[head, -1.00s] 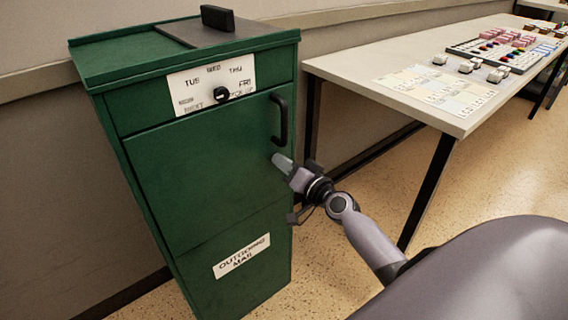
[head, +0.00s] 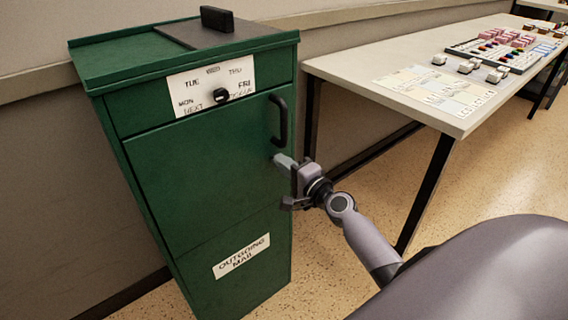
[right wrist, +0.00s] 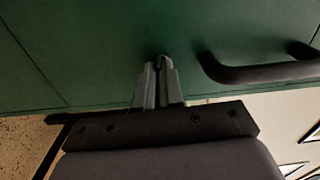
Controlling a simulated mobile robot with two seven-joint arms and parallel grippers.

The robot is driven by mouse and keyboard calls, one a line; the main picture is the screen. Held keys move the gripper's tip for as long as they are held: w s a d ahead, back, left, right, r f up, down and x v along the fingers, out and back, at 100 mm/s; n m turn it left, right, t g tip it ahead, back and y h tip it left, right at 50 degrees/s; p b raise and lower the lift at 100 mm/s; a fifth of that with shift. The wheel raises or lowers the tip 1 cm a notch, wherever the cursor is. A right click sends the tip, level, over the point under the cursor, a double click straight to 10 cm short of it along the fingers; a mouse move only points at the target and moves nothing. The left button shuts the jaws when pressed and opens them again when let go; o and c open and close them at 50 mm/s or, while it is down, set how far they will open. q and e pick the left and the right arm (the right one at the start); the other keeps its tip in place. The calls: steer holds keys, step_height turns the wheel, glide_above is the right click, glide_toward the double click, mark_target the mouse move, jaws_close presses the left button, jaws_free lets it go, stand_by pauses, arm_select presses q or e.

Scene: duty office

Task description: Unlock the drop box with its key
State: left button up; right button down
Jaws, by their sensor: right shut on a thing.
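The green drop box (head: 190,170) stands against the wall, its front door closed, with a black handle (head: 279,118) at the door's right side. My right gripper (head: 284,163) is at the door's right edge, below the handle. In the right wrist view the gripper's fingers (right wrist: 158,82) are close together on a small dark thing (right wrist: 158,62), likely the key, right at the green door. The fingers hide most of it, and the lock is hidden too. I cannot tell how deep the key sits. The black handle (right wrist: 255,72) shows to the right there. My left gripper is not in view.
A dial plate (head: 211,87) with a black knob is above the door, and a black grip (head: 217,18) is on the lid. A long table (head: 390,75) with cards, blocks and trays stands to the right. Open floor lies in front of the box.

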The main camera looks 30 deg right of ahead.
steer(key=shift+w+r+m, duration=0.1)
steer(key=shift+r+m, duration=0.15)
steer(key=shift+m, duration=0.15)
steer(key=c, duration=1.3)
jaws_free()
steer(key=shift+o, duration=0.2)
steer(key=shift+f, duration=0.15)
steer(key=s, duration=0.7)
steer(key=shift+d, duration=0.3)
